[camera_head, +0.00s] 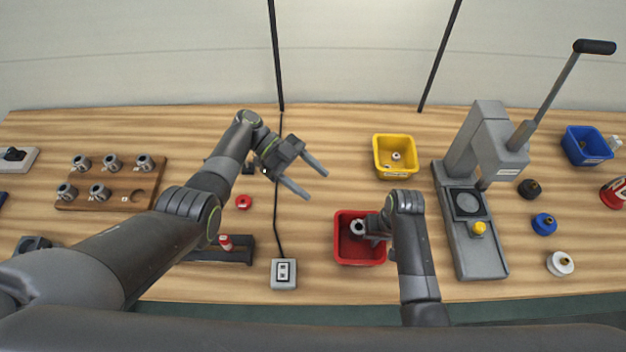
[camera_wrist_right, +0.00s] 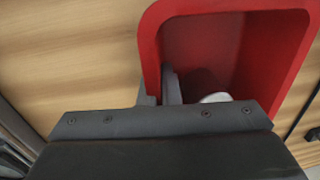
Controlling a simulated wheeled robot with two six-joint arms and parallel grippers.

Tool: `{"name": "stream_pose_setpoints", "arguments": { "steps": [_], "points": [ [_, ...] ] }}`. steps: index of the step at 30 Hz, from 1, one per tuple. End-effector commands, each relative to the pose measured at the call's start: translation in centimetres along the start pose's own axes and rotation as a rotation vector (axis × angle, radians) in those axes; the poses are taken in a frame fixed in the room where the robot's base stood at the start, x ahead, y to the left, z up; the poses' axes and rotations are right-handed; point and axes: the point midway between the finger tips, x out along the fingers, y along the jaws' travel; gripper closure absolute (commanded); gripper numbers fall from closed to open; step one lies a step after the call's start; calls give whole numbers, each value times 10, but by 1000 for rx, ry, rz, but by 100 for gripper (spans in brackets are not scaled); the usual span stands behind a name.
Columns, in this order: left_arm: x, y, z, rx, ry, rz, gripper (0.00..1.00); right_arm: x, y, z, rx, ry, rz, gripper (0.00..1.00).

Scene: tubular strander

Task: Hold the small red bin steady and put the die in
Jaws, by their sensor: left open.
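The small red bin (camera_head: 345,258) stands on the table right of centre. My right gripper (camera_wrist_right: 159,90) reaches in over its right side in the head view. In the right wrist view its fingers sit on either side of the bin's wall (camera_wrist_right: 150,45), closed on it. A grey ring-shaped die (camera_head: 357,227) shows inside the bin, beside the gripper. In the right wrist view a pale piece of it (camera_wrist_right: 215,97) shows, the rest hidden by the gripper. My left gripper (camera_head: 306,177) is open and empty, above the table left of the bin.
A yellow bin (camera_head: 379,160) with a ring part stands behind the red bin. A grey lever press (camera_head: 462,240) is to the right. A wooden rack (camera_head: 120,190) with several similar parts is at left. A cabled switch box (camera_head: 284,281) lies left of the bin.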

Motion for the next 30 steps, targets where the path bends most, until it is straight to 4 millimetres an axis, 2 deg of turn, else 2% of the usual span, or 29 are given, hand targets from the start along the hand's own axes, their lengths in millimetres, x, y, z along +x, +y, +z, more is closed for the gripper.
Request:
{"name": "stream_pose_setpoints", "arguments": {
  "steps": [1, 6, 8, 16, 20, 23, 30],
  "points": [
    [0, 0, 0, 0, 0, 0, 39, -1, 0, 0, 0, 2, 0, 100],
    [0, 0, 0, 0, 0, 0, 39, 0, 0, 0, 0, 1, 0, 77],
    [0, 0, 0, 0, 0, -1, 39, 0, 0, 0, 0, 1, 0, 71],
    [0, 0, 0, 0, 0, -1, 39, -1, 0, 0, 0, 1, 0, 71],
    [0, 0, 0, 0, 0, -1, 39, -9, 0, -1, 0, 2, 0, 71],
    [0, 0, 0, 0, 0, -1, 39, -22, 0, -1, 0, 4, 0, 71],
    [0, 0, 0, 0, 0, -1, 39, -69, 0, -2, -1, 6, 0, 71]
  ]
}}
